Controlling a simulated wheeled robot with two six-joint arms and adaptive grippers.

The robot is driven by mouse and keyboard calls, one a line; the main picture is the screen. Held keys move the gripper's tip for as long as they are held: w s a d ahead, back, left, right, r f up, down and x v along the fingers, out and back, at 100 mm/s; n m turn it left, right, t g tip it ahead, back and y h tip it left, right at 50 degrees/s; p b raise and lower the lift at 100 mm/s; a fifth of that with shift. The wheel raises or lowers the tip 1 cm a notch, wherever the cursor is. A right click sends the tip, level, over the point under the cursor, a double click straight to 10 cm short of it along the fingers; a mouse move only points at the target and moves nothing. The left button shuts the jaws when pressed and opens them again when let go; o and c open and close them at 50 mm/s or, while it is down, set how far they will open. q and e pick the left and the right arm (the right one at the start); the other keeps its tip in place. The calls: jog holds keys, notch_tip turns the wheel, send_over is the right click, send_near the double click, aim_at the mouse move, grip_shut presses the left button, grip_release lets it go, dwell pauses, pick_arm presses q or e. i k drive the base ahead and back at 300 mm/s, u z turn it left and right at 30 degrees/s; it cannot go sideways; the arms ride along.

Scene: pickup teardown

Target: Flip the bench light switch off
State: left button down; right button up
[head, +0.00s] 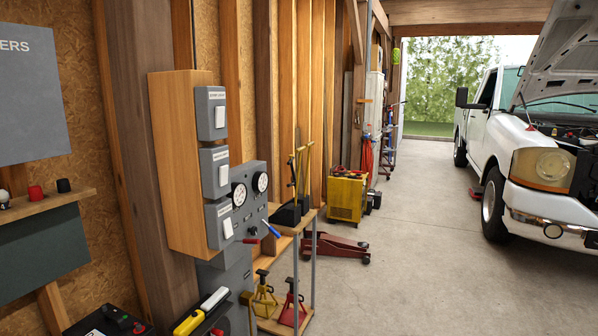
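Three grey switch boxes are mounted one above another on a wooden post block (178,165) on the left wall. The top switch (219,117), the middle switch (223,175) and the bottom switch (227,228) each have a white rocker. Small labels sit above the rockers, but they are too small to read surely, so I cannot tell which one is the bench light switch. The on or off positions of the rockers are also unclear. Neither of my grippers is in view, and nothing touches the switches.
A grey gauge panel (250,205) stands just right of the switches. A shelf (40,205) with small caps is at left. A low rack with jack stands (264,297) and a red floor jack (330,247) are beyond. A white pickup (500,160) stands right; the middle floor is clear.

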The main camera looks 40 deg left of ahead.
aim_at(223, 170)
jog(key=u, duration=0.1)
jog(key=i, duration=0.9)
jog(key=u, duration=0.9)
jog(key=i, duration=0.3)
jog(key=u, duration=0.15)
